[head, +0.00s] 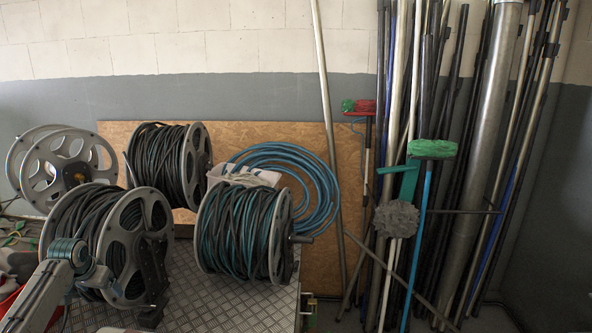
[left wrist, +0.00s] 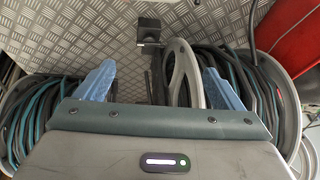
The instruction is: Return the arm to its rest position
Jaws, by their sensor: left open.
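My left gripper (left wrist: 160,88) shows its two blue fingers spread apart in the left wrist view. A grey reel flange (left wrist: 182,70) and a dark upright part show between and beyond the fingers; I cannot tell whether they touch. Nothing is visibly clamped. In the head view my left arm (head: 40,293) comes in from the lower left, its wrist in front of the near-left hose reel (head: 130,235). The fingertips cannot be made out there. My right gripper is not in view.
Blue hose coils (head: 320,200) lean at the wooden board (head: 330,265). Poles and brushes (head: 432,149) stand right. Metal tread plate (head: 240,305) is bare in front.

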